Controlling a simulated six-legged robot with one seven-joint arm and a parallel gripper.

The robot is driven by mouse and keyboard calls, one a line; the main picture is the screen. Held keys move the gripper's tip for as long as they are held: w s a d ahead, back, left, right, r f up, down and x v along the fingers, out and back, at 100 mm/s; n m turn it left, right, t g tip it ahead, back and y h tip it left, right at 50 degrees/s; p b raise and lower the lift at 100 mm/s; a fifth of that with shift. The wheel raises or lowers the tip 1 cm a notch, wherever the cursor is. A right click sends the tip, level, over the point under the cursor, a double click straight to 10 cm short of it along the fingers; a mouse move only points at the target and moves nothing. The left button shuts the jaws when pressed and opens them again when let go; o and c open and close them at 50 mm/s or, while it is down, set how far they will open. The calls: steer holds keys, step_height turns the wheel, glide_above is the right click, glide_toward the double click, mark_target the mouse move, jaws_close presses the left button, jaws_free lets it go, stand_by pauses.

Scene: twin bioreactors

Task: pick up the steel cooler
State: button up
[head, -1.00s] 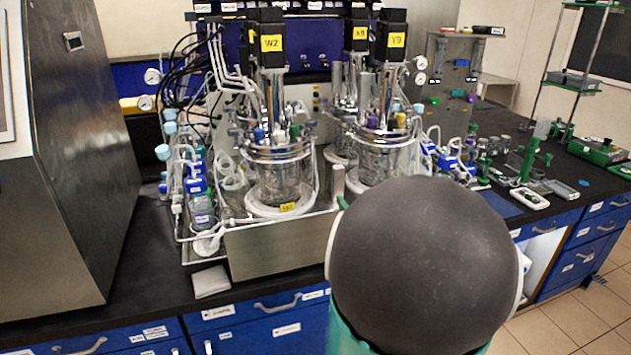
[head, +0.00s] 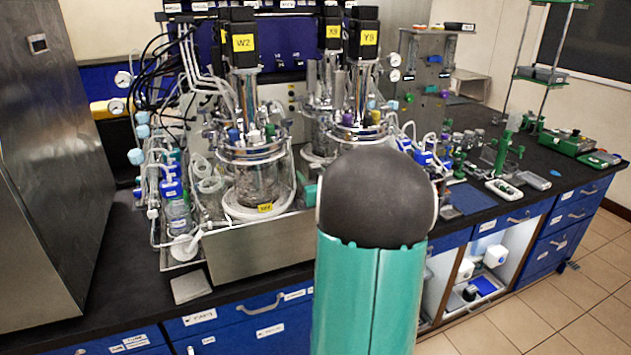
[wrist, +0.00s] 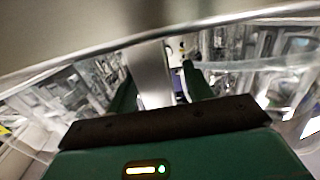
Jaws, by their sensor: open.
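In the wrist view, my gripper (wrist: 158,78) is open, with one green finger on each side of a bright, upright steel piece. This piece looks like the steel cooler (wrist: 149,76). It stands between the fingers or just beyond them; I cannot tell whether either finger touches it. In the head view, several shiny upright steel tubes stand among the reactor tops, and I cannot tell which is the cooler. My arm's dark round joint and teal link hide the gripper's fingertips there.
Two glass bioreactors, one at left (head: 256,175) and one at right (head: 347,135), carry black motors. A tall steel cabinet (head: 45,180) stands at the left. Tubes and bottles crowd the reactors. A flat pale block (head: 190,287) lies on the bench front.

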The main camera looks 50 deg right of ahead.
steer(key=shift+w+d, duration=0.15)
steer(key=shift+c, duration=0.2)
jaws_close()
steer(key=shift+r, duration=0.15)
